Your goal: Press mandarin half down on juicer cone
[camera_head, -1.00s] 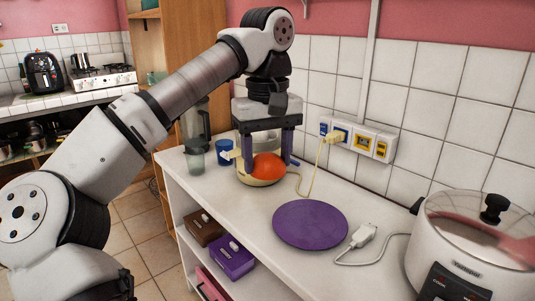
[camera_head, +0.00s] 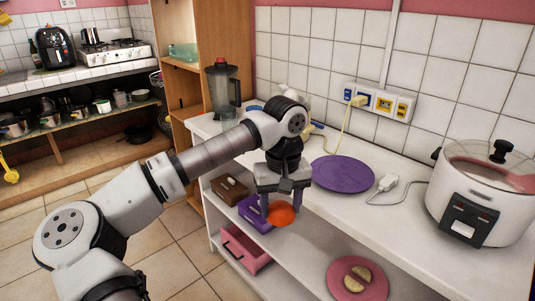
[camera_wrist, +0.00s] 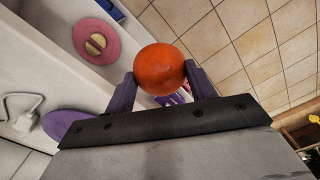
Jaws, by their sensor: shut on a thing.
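My gripper (camera_head: 281,203) is shut on the orange mandarin half (camera_head: 281,215), in front of the upper shelf's edge and below the counter top. In the wrist view, the gripper (camera_wrist: 162,88) has its purple fingers on either side of the mandarin half (camera_wrist: 160,69), whose rounded peel shows. Its cut face is hidden. The juicer is mostly or wholly hidden behind my arm in the head view, and its cone cannot be seen. The gripper is apart from the counter.
A purple plate (camera_head: 343,173) and a rice cooker (camera_head: 483,200) stand on the counter. A pink plate (camera_head: 342,292) with pale pieces lies on the lower shelf. A brown box (camera_head: 230,188) and a purple box (camera_head: 254,212) are behind my gripper. A blender (camera_head: 222,88) stands at the back.

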